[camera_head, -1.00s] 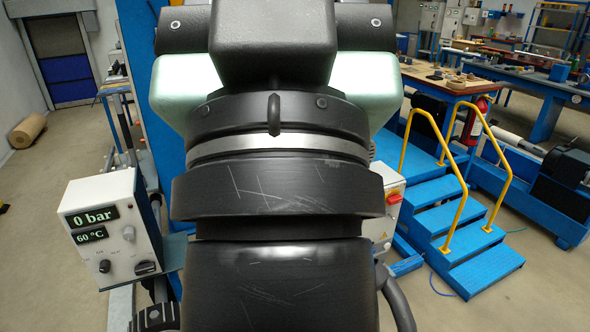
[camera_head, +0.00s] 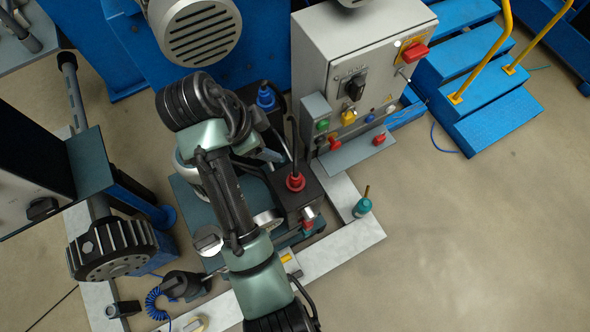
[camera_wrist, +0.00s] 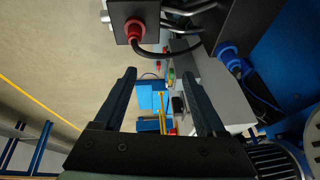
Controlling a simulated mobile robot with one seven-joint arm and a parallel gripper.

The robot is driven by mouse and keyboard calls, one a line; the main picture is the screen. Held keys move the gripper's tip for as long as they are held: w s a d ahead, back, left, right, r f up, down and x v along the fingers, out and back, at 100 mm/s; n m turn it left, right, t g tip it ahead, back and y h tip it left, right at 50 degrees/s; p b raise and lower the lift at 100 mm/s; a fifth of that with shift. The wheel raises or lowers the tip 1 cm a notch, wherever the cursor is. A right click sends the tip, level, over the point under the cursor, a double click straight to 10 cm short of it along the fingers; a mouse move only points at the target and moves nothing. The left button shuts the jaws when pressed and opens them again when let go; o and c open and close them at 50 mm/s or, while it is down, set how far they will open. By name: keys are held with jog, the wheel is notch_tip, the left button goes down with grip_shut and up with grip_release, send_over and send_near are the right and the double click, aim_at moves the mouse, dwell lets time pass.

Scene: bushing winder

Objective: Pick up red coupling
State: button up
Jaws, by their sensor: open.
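A red coupling (camera_head: 295,182) stands on top of a black box (camera_head: 286,203), with a dark hose rising from it. In the wrist view a red coupling (camera_wrist: 135,31) shows at the upper edge, on a dark block, with a black hose curving away to the right; it appears to be the same one. My gripper (camera_wrist: 160,88) is open, with two dark fingers spread and nothing between them. The coupling lies beyond the fingertips in that picture, apart from them. In the head view my arm covers part of the bench, and I cannot make out the fingers.
A blue coupling (camera_head: 265,97) with a hose stands behind the black box. A grey control cabinet (camera_head: 350,60) with buttons and a red switch is to the right. A teal bottle (camera_head: 362,207) stands on the pale floor frame (camera_head: 345,240). Open floor lies to the right.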

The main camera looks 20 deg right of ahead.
jog(key=m+g+b, duration=0.1)
jog(key=g+b, duration=0.1)
send_near(294, 176)
jog(key=b+x, duration=0.4)
jog(key=shift+d+f+b, duration=0.25)
jog(key=shift+f+b, duration=0.05)
jog(key=shift+b+x, duration=0.95)
jog(key=shift+x, duration=2.05)
jog(key=shift+a, duration=0.1)
grip_shut()
